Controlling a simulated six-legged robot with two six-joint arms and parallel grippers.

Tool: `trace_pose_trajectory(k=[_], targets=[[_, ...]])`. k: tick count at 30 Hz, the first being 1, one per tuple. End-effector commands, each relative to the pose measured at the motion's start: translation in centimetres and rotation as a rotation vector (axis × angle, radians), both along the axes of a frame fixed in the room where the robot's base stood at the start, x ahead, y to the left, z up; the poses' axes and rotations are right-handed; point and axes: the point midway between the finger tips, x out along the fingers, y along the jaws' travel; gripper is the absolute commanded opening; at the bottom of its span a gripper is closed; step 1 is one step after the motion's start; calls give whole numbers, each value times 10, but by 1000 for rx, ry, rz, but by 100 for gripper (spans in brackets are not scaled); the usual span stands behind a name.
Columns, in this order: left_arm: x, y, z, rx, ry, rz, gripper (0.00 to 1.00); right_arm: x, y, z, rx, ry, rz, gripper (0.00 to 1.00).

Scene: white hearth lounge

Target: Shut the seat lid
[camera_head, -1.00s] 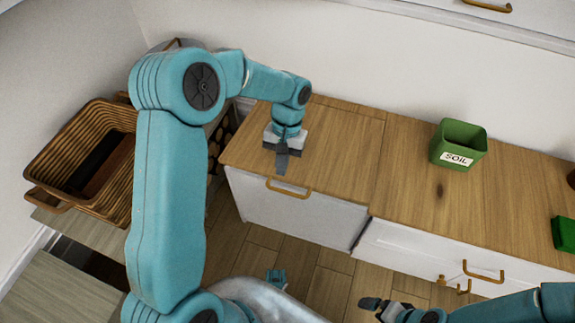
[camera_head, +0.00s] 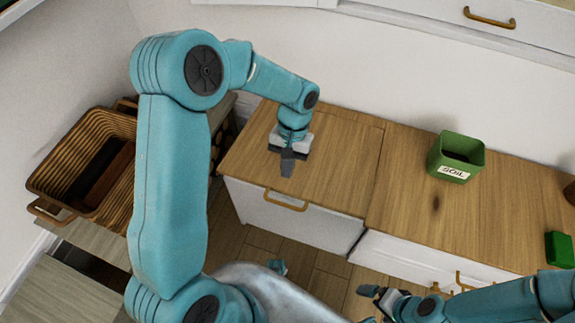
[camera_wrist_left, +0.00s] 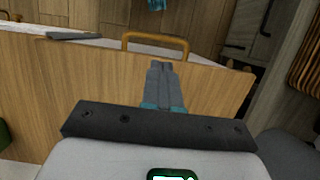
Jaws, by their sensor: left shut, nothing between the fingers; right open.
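The seat lid (camera_head: 340,165) is the wooden top panel at the left end of the bench. It lies level with the neighbouring wooden top in the head view, with a thin seam between them. It also fills much of the left wrist view (camera_wrist_left: 75,85). A brass handle (camera_head: 285,201) is on the white front below it, also seen in the left wrist view (camera_wrist_left: 155,42). My left gripper (camera_head: 288,168) is shut and empty, over the lid near its front edge; contact is unclear. My right gripper (camera_head: 377,297) is open, low in front of the bench.
A green soil box (camera_head: 456,157) stands on the bench top to the right, with a smaller green object (camera_head: 559,249) further right. A wicker basket (camera_head: 75,165) with dark contents sits at the left. Wooden floor (camera_head: 325,262) shows in front.

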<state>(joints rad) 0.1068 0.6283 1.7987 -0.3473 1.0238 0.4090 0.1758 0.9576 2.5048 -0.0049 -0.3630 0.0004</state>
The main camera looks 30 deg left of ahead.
Motion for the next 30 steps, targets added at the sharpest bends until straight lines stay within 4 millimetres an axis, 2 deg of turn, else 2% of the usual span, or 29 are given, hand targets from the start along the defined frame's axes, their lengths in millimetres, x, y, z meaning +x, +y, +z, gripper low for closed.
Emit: trace_pose_trajectory(k=[1,6,13,18,30], targets=[[-4,-1,-15,-1,5,0,0,0,0,-6,0,0,0,100],[-14,-3,-51,-1,5,0,0,0,0,-16,0,0,0,100],[-24,-5,-87,-1,3,1,0,0,0,-26,0,0,0,100],[-27,-6,-99,0,1,2,0,0,0,-29,0,0,0,100],[-28,-6,-101,-1,0,1,0,0,0,-29,0,0,0,100]])
